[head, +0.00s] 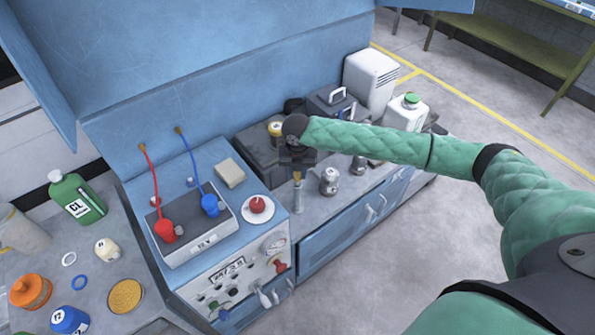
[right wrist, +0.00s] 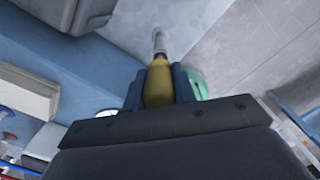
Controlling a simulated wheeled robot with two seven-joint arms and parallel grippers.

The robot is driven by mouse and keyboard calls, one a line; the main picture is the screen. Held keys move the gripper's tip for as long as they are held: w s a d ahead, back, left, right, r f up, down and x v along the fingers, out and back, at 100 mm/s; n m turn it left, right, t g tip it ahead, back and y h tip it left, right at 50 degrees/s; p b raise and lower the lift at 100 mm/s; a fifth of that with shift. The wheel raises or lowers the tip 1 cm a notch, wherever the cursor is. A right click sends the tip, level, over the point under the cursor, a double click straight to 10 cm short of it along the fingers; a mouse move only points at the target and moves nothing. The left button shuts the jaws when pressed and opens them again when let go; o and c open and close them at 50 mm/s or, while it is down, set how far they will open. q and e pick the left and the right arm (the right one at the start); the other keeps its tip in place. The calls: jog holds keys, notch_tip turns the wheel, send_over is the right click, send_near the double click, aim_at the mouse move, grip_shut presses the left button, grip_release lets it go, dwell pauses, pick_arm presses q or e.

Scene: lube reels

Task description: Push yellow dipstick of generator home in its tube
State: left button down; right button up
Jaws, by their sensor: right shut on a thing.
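The yellow dipstick (head: 297,177) stands upright at the generator, below my right gripper in the head view. My right gripper (head: 297,168) is shut on its yellow handle, which shows between the two dark fingers in the right wrist view (right wrist: 158,85). The pale tube (head: 297,199) is directly under the handle in the head view. In the right wrist view, a pale tube end (right wrist: 159,42) lies in line with the handle. How deep the dipstick sits in the tube cannot be told. My left gripper is not in view.
A battery (head: 190,225) with red and blue clamps and a red button (head: 257,204) are to the left. A silver filter-like part (head: 329,181) stands close right of the tube. A white bottle (head: 405,113) stands farther back. Bottles and caps cover the left bench.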

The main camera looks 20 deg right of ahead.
jog(key=shift+f+b, duration=0.45)
jog(key=shift+f, duration=1.25)
jog(key=o, duration=1)
